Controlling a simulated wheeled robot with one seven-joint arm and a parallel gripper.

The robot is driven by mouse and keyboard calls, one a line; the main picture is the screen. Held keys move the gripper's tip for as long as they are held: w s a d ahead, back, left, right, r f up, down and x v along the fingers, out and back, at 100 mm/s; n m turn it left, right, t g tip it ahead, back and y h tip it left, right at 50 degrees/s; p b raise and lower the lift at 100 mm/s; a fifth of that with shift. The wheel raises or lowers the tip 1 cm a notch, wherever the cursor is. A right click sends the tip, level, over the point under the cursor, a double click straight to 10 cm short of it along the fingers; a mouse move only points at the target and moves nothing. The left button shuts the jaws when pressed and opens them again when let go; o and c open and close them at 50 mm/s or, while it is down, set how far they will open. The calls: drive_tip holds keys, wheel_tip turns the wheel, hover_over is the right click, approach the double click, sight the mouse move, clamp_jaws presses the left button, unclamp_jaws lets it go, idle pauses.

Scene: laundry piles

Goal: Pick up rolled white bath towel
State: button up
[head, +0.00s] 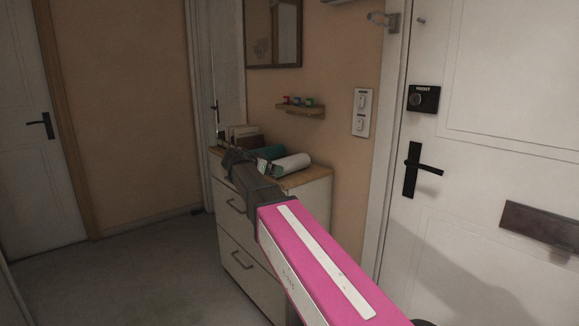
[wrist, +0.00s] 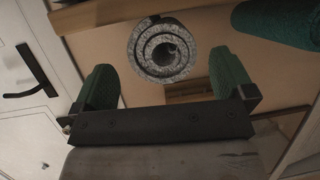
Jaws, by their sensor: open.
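The rolled white bath towel (head: 292,165) lies on the wooden top of a white dresser in the head view. In the wrist view the towel (wrist: 163,48) shows end-on as a grey-white spiral. My gripper (wrist: 164,72) is open, with one green-padded finger on each side of the picture and the towel's end between and just beyond the fingertips. No contact shows. In the head view my gripper (head: 248,160) is at the dresser's left front, small and partly hidden by my wrist.
A teal rolled towel (head: 265,153) lies beside the white one, and shows in the wrist view (wrist: 282,22). Upright books (head: 243,134) stand behind. A small wall shelf (head: 300,109) hangs above the dresser (head: 318,205). A white door (head: 475,100) stands on the right.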

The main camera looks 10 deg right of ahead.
sight(289, 164)
drive_tip(key=x, duration=0.4)
drive_tip(key=shift+w+d+f, duration=0.15)
drive_tip(key=shift+w, duration=0.3)
drive_tip(key=c, duration=1.1)
